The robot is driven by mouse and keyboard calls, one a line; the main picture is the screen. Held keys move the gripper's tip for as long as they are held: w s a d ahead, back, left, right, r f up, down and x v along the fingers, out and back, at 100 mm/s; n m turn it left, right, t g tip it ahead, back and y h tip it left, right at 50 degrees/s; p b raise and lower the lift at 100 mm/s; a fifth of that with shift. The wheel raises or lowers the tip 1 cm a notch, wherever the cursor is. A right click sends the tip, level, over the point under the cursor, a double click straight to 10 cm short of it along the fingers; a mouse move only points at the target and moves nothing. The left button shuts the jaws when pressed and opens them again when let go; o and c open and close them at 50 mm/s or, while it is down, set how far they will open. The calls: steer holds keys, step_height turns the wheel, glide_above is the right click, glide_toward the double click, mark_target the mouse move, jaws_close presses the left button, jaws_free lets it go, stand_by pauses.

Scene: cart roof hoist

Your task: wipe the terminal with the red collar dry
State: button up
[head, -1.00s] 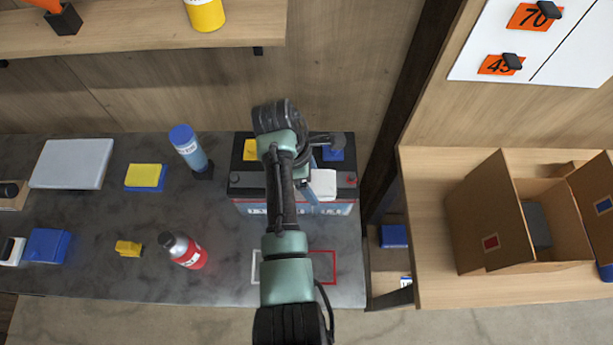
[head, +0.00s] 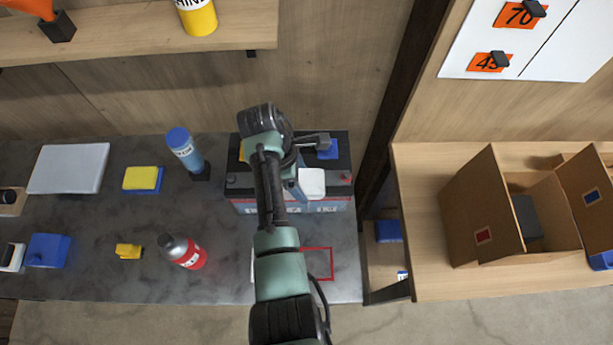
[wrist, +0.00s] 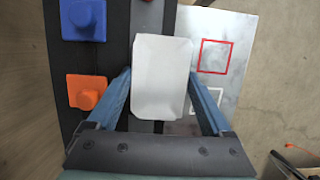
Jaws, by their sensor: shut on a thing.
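The battery (head: 334,204) stands on the grey bench against the back wall. A terminal with a red collar (head: 346,178) is at its right end, and a red bit of it shows at the top edge of the wrist view (wrist: 148,2). My gripper (wrist: 160,88) has its blue fingers shut on a white cloth or pad (wrist: 162,75), held over the battery's front part, left of the red-collared terminal in the head view. I see a gap between pad and terminal. Whether the pad touches the battery top, I cannot tell. Blue (wrist: 84,18) and orange (wrist: 87,92) caps sit on the battery.
A red bottle (head: 184,252), a blue bottle (head: 184,150) and a yellow sponge-like block (head: 141,178) stand to the left. A red outlined square (head: 318,264) is marked in front of the battery. A dark post (head: 400,100) and open cardboard box (head: 484,205) are right.

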mark_target(315, 181)
steer(key=shift+s+d+f+p, duration=0.15)
steer(key=shift+d+p, duration=0.45)
steer(key=shift+d, duration=0.9)
steer(key=shift+a+p, duration=0.3)
steer(key=shift+a, duration=1.3)
steer(key=shift+d+r+p, duration=0.15)
steer(key=shift+d+p, duration=0.2)
steer(key=shift+d, duration=0.45)
steer(key=shift+d+r+p, duration=0.1)
steer(key=shift+d+p, duration=0.25)
steer(key=shift+d, duration=0.45)
steer(key=shift+a+f, duration=0.1)
steer(key=shift+a, duration=1.45)
step_height(315, 181, up, 8)
steer(key=p, duration=0.8)
